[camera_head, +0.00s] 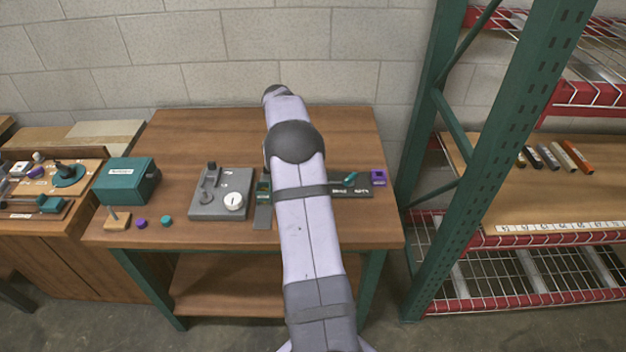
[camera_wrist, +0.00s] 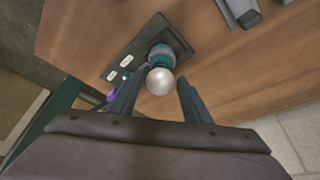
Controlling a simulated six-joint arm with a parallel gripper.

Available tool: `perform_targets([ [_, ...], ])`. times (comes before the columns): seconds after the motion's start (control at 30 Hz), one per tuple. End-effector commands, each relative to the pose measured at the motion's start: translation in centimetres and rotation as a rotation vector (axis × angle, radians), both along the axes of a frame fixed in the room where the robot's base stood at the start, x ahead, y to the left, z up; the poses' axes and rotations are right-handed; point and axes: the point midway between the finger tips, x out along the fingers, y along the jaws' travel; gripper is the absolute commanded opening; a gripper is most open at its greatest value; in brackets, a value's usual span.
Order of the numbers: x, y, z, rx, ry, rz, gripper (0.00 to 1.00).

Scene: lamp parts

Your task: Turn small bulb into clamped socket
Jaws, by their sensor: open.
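In the wrist view, a small round white bulb (camera_wrist: 160,82) sits at the mouth of a teal socket (camera_wrist: 159,55). The socket stands on a dark plate (camera_wrist: 183,43). I cannot tell how deep the bulb sits in the socket. My gripper (camera_wrist: 160,78) is open, with one dark finger on each side of the bulb. A gap shows between the bulb and each finger. In the head view, my arm hides the bulb, the socket and my gripper. The right part of the dark plate (camera_head: 351,194) shows there.
A grey panel with a white dial (camera_head: 210,209) lies left of my arm. A teal box (camera_head: 122,181) stands farther left. A green shelf post (camera_head: 500,140) rises right of the table.

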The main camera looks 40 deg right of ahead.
Motion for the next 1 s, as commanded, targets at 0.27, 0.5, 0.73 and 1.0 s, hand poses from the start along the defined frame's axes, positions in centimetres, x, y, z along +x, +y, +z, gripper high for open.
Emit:
perform_targets([
  [0.27,-0.21,-0.02,-0.03,0.001,0.000,0.174,0.44],
  [0.5,-0.17,-0.03,0.02,0.000,0.000,0.206,0.44],
  [0.73,-0.37,-0.08,0.16,0.002,-0.001,0.359,0.44],
  [1.0,-0.49,-0.16,0.25,0.002,-0.001,0.585,0.44],
])
